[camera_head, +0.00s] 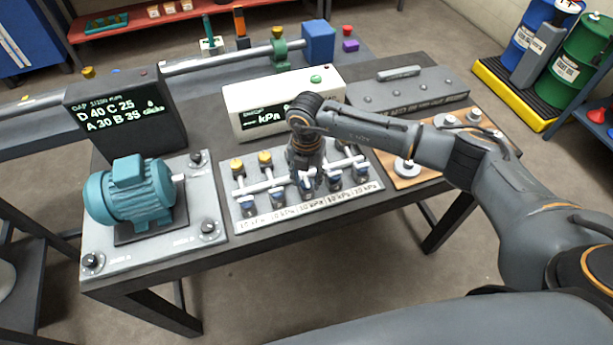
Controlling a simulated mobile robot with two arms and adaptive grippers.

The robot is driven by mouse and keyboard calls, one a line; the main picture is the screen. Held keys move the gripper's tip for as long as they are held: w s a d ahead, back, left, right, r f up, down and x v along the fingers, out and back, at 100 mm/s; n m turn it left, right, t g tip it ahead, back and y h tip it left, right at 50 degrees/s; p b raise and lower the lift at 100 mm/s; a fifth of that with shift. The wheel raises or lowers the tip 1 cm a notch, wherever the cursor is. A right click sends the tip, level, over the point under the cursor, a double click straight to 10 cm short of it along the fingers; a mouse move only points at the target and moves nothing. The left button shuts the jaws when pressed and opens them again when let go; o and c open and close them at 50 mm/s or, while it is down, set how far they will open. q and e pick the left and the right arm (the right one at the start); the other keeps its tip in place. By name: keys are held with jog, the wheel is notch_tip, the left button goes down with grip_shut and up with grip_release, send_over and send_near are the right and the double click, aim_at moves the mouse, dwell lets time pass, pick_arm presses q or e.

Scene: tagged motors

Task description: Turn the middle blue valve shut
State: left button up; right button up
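A light grey valve panel (236,222) lies near the front edge of the dark table, with a pale pipe and a row of small blue valves along it. Blue valves show left of my gripper (277,199) and right of it (335,184). My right gripper (307,183) points down over the middle of the row. It hides most of the middle blue valve, and I cannot tell whether its fingers touch or grip it. Its finger opening is too small and dark to read. My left gripper is out of view.
A teal motor (130,195) on a grey plate is at the left. Behind the panel stand a white kPa display box (240,110) and a dark readout box (128,115). A wooden board (400,182) with metal discs is at the right, partly under my arm.

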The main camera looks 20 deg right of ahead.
grip_shut()
jog(key=shift+f+n+b, duration=0.15)
jog(key=shift+n+b, duration=0.95)
jog(key=shift+b, duration=0.15)
jog(key=n+b, duration=1)
jog(key=shift+a+n+b, duration=0.1)
jog(key=shift+n+b, duration=0.25)
jog(key=shift+n, duration=0.05)
jog(key=n+b, duration=0.3)
jog(key=shift+n, duration=0.3)
jog(key=shift+n+b, duration=0.6)
jog(key=shift+n, duration=0.1)
jog(key=shift+r, duration=0.2)
